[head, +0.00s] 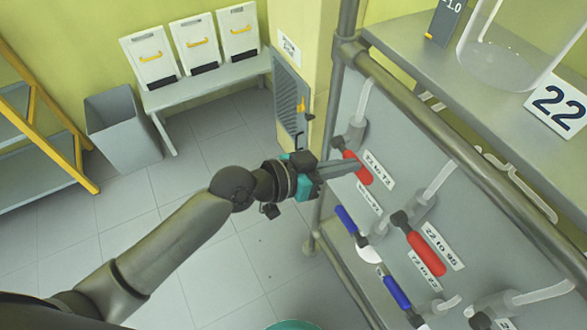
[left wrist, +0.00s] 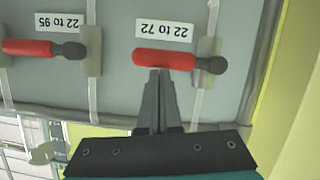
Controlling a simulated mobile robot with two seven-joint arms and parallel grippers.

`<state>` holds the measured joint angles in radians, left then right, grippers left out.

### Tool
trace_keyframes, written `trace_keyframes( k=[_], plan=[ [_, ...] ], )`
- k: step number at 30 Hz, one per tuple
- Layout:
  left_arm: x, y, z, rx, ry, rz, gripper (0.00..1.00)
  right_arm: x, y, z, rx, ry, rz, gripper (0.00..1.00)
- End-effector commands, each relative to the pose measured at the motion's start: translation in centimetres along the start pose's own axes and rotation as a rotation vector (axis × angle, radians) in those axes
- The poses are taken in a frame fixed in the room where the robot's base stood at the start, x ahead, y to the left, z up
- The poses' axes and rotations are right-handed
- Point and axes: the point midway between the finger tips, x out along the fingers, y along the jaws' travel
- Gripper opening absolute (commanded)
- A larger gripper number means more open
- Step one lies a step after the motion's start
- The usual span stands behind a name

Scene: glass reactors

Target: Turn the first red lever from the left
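The first red lever from the left (head: 357,168) is on the grey panel beside a label, with its dark pivot at its upper left end. It also shows in the left wrist view (left wrist: 163,59), lying level under the upside-down "22 to 72" label. My left gripper (head: 352,167) reaches it from the left. In the left wrist view its two slim fingers (left wrist: 160,72) are together, tips at the lever's lower edge near its middle. I cannot tell whether they touch it. My right gripper is not in view.
A second red lever (head: 426,253) is further right on the panel. Blue levers (head: 346,219) sit lower. A metal rail (head: 440,130) runs above, under a shelf with a glass vessel (head: 510,50) and a "22" sign (head: 560,106).

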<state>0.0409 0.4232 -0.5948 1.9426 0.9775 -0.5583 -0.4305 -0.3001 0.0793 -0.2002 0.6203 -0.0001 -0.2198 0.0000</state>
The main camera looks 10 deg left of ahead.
Motion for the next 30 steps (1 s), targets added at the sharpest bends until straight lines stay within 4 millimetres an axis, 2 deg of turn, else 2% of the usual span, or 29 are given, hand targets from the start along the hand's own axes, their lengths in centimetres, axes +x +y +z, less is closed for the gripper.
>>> trace_keyframes(
  k=[2, 18, 30],
  plan=[
    [-0.8, 0.0, 0.5, -0.001, -0.011, 0.000, 0.00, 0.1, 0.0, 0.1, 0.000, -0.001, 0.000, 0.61],
    [-8.8, -0.1, 0.2, 0.002, -0.001, -0.003, 0.00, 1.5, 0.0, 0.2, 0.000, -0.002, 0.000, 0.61],
    [-13.3, -0.1, 0.1, 0.003, 0.002, -0.004, 0.00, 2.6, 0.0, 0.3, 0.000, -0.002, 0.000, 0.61]
  ],
)
